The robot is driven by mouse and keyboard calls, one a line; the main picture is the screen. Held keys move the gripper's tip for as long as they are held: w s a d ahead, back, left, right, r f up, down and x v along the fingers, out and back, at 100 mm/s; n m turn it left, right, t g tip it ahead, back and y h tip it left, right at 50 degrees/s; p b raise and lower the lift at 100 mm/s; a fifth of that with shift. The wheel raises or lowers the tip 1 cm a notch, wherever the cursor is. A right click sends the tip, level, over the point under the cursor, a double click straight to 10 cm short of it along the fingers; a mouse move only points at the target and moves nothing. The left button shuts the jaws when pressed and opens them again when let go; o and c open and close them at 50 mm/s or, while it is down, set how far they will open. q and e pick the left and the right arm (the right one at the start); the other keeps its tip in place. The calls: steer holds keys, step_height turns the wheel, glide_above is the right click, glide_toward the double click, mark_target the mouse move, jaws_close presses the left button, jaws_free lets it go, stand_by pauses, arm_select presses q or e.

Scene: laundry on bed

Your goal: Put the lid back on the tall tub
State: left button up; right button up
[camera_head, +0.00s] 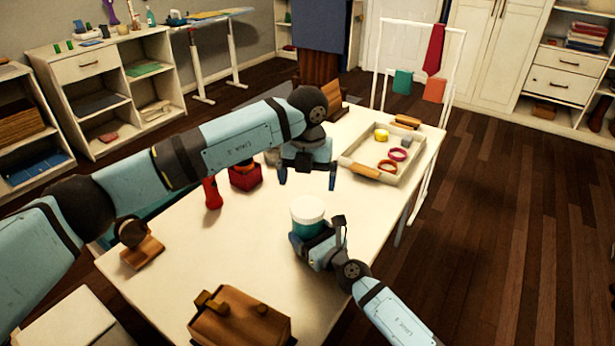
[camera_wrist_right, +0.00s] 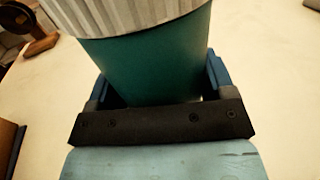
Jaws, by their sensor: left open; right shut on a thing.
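The tall tub (camera_head: 306,229) is a teal cylinder standing upright at the middle of the table. A white ribbed lid (camera_head: 307,208) sits on its top. In the right wrist view the lid (camera_wrist_right: 135,15) covers the top of the tub (camera_wrist_right: 150,65) with no gap showing. I cannot tell whether it is fully pressed down. My right gripper (camera_head: 317,236) is shut around the tub's body, one finger on each side. My left gripper (camera_head: 307,182) is open and empty, fingers pointing down, just behind and above the lid, apart from it.
A shallow tray (camera_head: 408,171) with colored rings and small items is at the back right. A red box (camera_head: 244,177) and a red bottle (camera_head: 212,194) stand left of the left gripper. A brown wooden box (camera_head: 238,318) sits at the front. The table (camera_head: 225,255) is clear left of the tub.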

mark_target(307, 206)
arm_select(q)
steer(key=shift+f, duration=0.1)
steer(key=shift+f, duration=3.95)
steer(key=shift+c, duration=0.2)
steer(key=c, duration=0.8)
steer(key=shift+c, duration=0.2)
